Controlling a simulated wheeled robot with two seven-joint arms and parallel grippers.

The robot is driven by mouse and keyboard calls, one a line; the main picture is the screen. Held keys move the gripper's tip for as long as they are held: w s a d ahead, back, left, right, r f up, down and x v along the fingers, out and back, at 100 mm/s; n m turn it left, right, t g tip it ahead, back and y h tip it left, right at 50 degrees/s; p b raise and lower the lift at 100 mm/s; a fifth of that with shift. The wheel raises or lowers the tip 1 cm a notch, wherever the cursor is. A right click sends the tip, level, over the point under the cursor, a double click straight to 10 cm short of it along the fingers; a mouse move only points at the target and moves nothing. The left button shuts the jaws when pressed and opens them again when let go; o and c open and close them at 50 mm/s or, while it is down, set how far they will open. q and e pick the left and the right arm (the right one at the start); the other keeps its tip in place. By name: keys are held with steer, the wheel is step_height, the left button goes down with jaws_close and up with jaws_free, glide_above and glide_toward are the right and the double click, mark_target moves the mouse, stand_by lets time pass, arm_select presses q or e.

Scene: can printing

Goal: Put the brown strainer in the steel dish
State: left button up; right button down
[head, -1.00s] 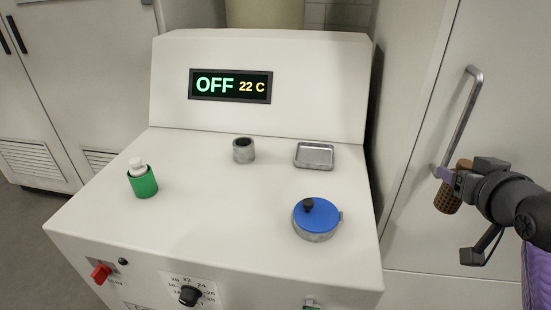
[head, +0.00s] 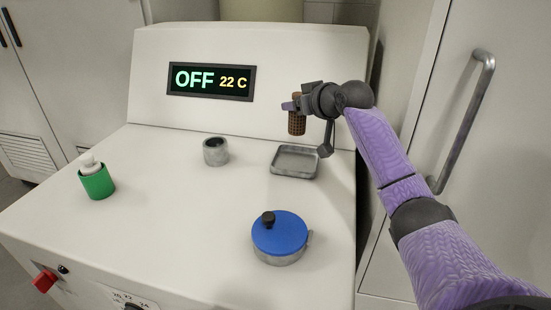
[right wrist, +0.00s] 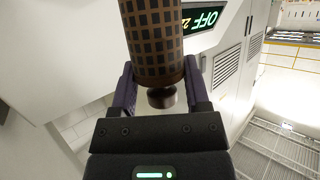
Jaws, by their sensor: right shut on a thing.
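The brown strainer (head: 297,121) is a small brown cylinder with a dark grid pattern. My right gripper (head: 293,106) is shut on it and holds it in the air above the back of the steel dish, as seen in the head view. In the right wrist view the strainer (right wrist: 153,40) stands between the two purple fingers, with a dark knob at its near end. The steel dish (head: 294,174) is a shallow, empty-looking rectangular tray on the white machine top. My left gripper is not in view.
A grey metal cup (head: 215,152) stands left of the dish. A blue-lidded round pot (head: 280,233) sits in front of it. A green holder with a white bottle (head: 97,183) stands at the left. The machine's upright panel (head: 290,70) rises behind the dish.

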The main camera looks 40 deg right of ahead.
step_height(320, 180, down, 9)
steer(key=b, duration=0.3)
steer(key=shift+r, duration=0.1)
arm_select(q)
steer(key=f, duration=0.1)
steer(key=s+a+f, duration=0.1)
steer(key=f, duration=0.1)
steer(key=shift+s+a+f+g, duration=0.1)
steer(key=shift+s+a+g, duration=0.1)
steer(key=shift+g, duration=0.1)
arm_select(e)
steer(key=shift+r, duration=0.1)
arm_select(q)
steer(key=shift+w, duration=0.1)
arm_select(e)
steer(key=shift+c, duration=0.3)
jaws_free()
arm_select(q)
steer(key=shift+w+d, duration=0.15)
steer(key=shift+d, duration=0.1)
